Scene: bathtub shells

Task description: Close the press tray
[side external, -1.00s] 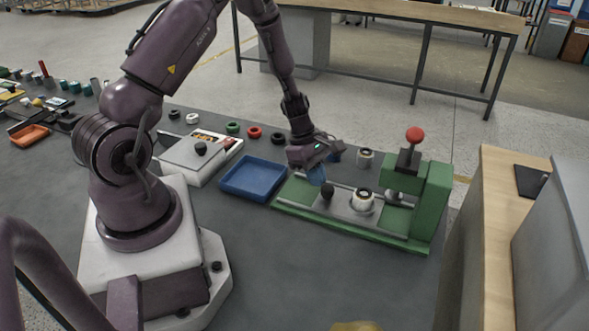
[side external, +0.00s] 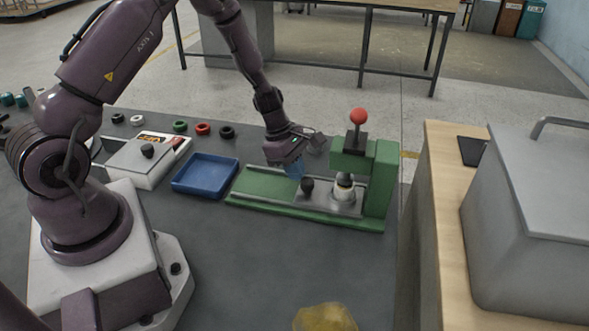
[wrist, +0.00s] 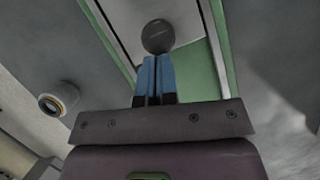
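The press (side external: 378,178) is green with a red ball on its lever (side external: 358,116). Its metal tray (side external: 322,199) lies on the green base, its right part under the press head. A white and metal round part (side external: 344,188) stands on the tray beneath the head. The tray's dark round knob (side external: 307,185) is near its left end; it also shows in the wrist view (wrist: 158,36). My gripper (side external: 297,177) has its blue fingers together, low at the knob's left side with nothing between them. In the wrist view the fingertips (wrist: 155,58) are right at the knob, seemingly touching it.
A blue bin (side external: 205,175) sits left of the press, with a white box with a grey lid (side external: 142,158) further left. Several coloured rings lie behind these. A ring-shaped part (wrist: 58,98) stands beside the press. A yellowish object (side external: 324,317) is at the front.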

